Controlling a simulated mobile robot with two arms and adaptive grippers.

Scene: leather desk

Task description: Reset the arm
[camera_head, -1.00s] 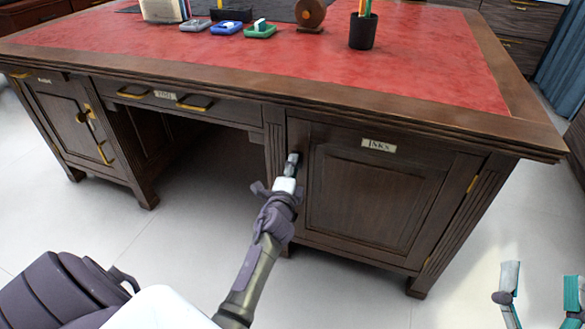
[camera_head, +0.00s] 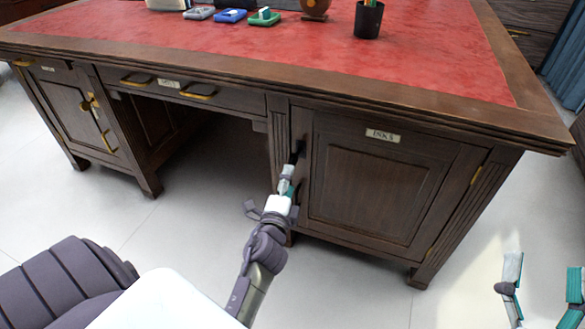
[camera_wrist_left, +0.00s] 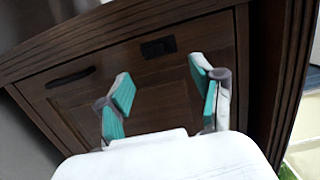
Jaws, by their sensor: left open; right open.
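My left gripper (camera_head: 286,174) reaches up from the bottom of the head view to the left edge of the desk's right cabinet door (camera_head: 375,190). In the left wrist view its teal-padded fingers (camera_wrist_left: 162,78) are spread with nothing between them. A dark handle (camera_wrist_left: 70,77) on the door front lies beyond them, apart from the fingers. The door looks shut. My right gripper (camera_head: 543,266) is at the lower right of the head view, fingers apart and empty, over the floor. The fingertips of the left gripper are small and partly hidden in the head view.
The wooden desk has a red leather top (camera_head: 300,50) with trays (camera_head: 265,18) and a black pen cup (camera_head: 368,20). A drawer (camera_head: 185,88) spans the open knee space. The pale floor (camera_head: 390,300) in front is clear.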

